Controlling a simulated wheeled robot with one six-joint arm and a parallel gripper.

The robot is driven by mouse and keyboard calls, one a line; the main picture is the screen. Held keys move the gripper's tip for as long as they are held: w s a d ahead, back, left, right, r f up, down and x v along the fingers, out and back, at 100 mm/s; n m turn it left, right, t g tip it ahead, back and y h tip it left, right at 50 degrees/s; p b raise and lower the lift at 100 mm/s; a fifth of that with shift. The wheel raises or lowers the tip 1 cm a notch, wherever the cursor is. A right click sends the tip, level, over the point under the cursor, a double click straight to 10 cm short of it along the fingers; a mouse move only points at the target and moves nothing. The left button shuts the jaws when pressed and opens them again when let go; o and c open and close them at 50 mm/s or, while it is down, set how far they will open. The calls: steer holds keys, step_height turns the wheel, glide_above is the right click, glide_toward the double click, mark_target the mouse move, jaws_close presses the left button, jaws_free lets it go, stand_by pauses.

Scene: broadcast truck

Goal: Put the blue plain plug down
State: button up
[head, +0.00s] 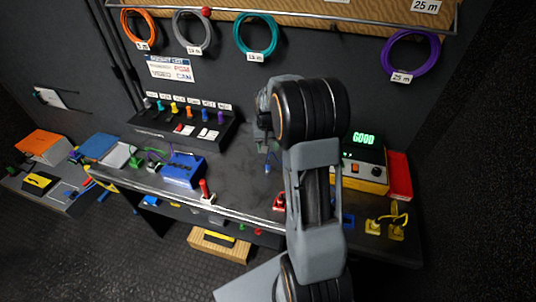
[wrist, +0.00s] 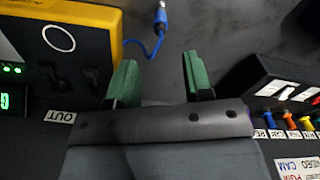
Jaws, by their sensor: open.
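The blue plug (wrist: 160,18) rests on the dark bench top in the wrist view, beyond my fingertips and roughly in line with the gap between them. Its blue cable (wrist: 151,47) curves back behind the left finger toward the yellow tester. In the head view a small blue bit (head: 267,169), likely the same plug, shows just below my gripper. My gripper (wrist: 160,80) is open, with green finger pads apart and nothing between them. In the head view my arm hides much of the gripper and part of the bench.
The yellow tester (head: 362,177) with a lit GOOD display stands right of my arm; it is close at left in the wrist view (wrist: 85,20). A panel of coloured plugs (head: 182,125) stands at the back left. A blue box (head: 183,170) sits on the bench's left.

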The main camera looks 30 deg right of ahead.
steer(key=s+a+r+n+t, duration=0.2)
steer(key=s+a+r, duration=0.3)
steer(key=s, duration=0.4)
steer(key=s+a+r+n+t, duration=0.1)
steer(key=s+a+r+n, duration=0.1)
steer(key=s+a+r, duration=0.4)
steer(key=s+a, duration=0.2)
steer(key=s, duration=0.1)
steer(key=shift+a+r+n+t, duration=0.2)
steer(key=shift+a+n+t, duration=0.1)
steer(key=shift+t, duration=0.1)
steer(key=shift+s, duration=0.4)
steer(key=shift+c, duration=0.4)
